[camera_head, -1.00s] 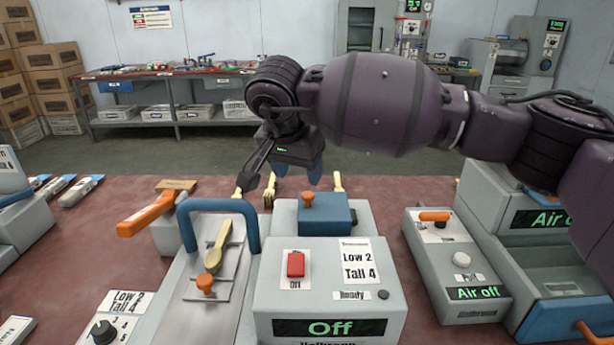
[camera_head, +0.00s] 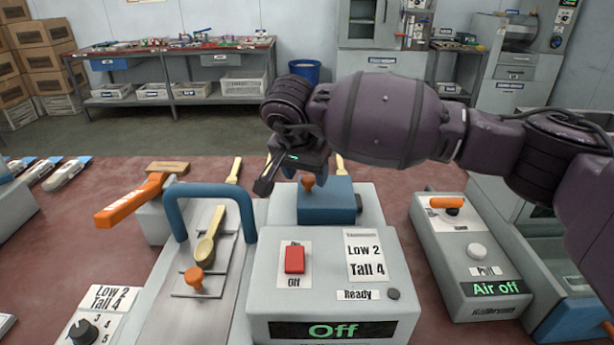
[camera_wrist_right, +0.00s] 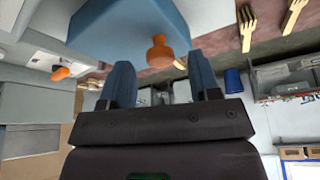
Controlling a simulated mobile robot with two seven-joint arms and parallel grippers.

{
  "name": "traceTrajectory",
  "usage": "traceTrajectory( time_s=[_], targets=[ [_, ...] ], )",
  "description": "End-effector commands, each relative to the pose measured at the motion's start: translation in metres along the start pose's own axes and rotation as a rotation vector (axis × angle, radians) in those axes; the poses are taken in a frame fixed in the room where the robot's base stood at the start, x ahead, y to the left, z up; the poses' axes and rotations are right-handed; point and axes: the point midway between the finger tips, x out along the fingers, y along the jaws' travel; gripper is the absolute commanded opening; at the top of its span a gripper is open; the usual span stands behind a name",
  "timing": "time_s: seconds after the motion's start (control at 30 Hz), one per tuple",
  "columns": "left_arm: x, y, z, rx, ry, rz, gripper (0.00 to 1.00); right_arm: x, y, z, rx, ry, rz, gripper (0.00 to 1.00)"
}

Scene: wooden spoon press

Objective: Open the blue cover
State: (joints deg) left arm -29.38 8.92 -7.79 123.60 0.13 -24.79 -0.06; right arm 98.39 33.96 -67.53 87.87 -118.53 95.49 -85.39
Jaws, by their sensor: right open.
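The blue cover (camera_head: 335,203) is a blue block with an orange knob (camera_head: 308,183) on top. It sits closed at the back of the grey press unit (camera_head: 385,245). My right gripper (camera_head: 302,171) is open with blue fingers, just behind and above the knob in the head view. In the right wrist view the cover (camera_wrist_right: 125,25) fills the upper middle. There the knob (camera_wrist_right: 158,53) lies between the two open fingers (camera_wrist_right: 163,80), near their tips, with gaps on both sides. Contact is not visible. My left gripper is not in view.
A blue hoop handle (camera_head: 172,215) and an orange lever (camera_head: 130,203) stand left of the cover. A wooden spoon (camera_head: 208,240) lies on the plate under the hoop. A grey box reading "Air off" (camera_head: 465,262) stands right. Red tabletop is free between the units.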

Motion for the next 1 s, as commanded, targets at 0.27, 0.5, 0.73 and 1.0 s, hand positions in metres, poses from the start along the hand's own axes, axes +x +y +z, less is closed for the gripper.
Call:
traceTrajectory(
  time_s=[0.27, 0.5, 0.73, 1.0],
  targets=[
    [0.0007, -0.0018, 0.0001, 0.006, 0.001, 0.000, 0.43, 0.0139, -0.0003, -0.0001, 0.000, 0.000, -0.001, 0.57],
    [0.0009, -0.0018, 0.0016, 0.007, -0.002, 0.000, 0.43, 0.0135, -0.0002, -0.0004, 0.000, 0.001, -0.001, 0.55],
    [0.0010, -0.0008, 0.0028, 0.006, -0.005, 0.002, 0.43, 0.0137, -0.0001, -0.0003, 0.000, 0.001, -0.001, 0.20],
    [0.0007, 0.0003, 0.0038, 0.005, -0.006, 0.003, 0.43, 0.0139, 0.0000, -0.0004, 0.001, 0.001, -0.001, 0.00]
  ],
)
